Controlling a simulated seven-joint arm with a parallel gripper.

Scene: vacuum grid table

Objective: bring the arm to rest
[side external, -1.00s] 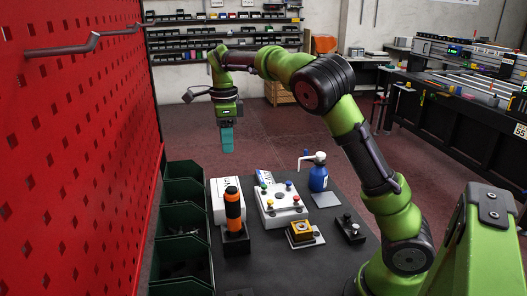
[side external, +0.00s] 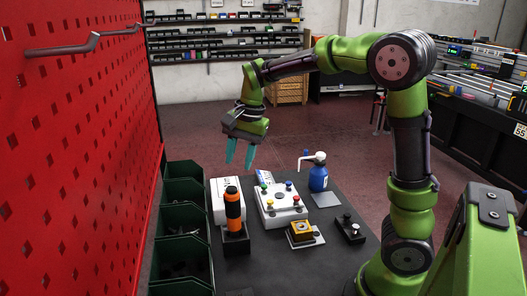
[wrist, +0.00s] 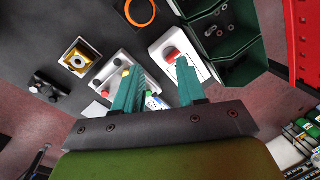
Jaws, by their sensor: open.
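My gripper (side external: 240,155) has two teal fingers spread apart with nothing between them. It hangs in the air above the far edge of the dark table (side external: 270,262), pointing down. In the wrist view my gripper (wrist: 160,80) also shows its fingers apart and empty, over the white box and the grey button box. My green arm is bent, with its elbow high on the right.
On the table are a black and orange cylinder (side external: 233,210), a button box (side external: 280,204), a blue bottle (side external: 318,178), a yellow-topped block (side external: 301,232) and a white box (side external: 219,190). Green bins (side external: 183,220) line the left side, beside a red pegboard (side external: 75,130).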

